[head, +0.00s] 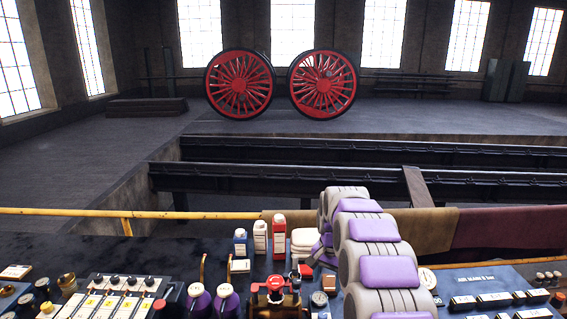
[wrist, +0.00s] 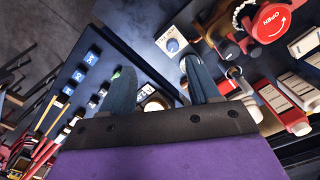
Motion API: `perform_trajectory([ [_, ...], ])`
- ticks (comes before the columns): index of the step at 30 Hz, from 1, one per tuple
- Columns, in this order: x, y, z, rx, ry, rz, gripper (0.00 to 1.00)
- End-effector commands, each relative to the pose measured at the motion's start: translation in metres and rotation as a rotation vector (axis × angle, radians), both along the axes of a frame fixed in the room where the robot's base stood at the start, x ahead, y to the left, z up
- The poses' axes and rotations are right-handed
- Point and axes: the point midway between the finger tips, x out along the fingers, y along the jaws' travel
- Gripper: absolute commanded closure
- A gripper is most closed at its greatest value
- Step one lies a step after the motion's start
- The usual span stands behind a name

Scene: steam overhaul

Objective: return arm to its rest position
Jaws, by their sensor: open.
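My arm, grey with purple pads, rises from the bottom right of the head view and bends down over the workbench panels (head: 250,262). My gripper (wrist: 158,68) shows in the wrist view as two dark blue-grey fingers, spread apart with nothing between them. They point over a dark panel (wrist: 140,55) with a blue knob on a white plate (wrist: 172,45) beyond the tips. In the head view the fingers cannot be made out behind the arm.
A red round handle marked OPEN (wrist: 268,22) and red-and-white containers (wrist: 285,108) lie right of the fingers. In the head view, bottles (head: 278,236), a red valve (head: 275,289) and a gauge (head: 319,299) crowd the bench near the arm. A yellow rail (head: 170,214) runs behind.

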Motion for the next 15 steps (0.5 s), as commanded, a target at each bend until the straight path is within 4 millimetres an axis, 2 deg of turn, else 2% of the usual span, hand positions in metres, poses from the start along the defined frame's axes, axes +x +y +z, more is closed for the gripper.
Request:
perform_trajectory([
  [1,-0.014,0.001,0.009,0.003,0.002,0.02,0.39],
  [7,-0.071,0.003,0.035,0.012,0.022,0.115,0.39],
  [15,-0.156,0.004,0.058,0.02,0.044,0.235,0.39],
])
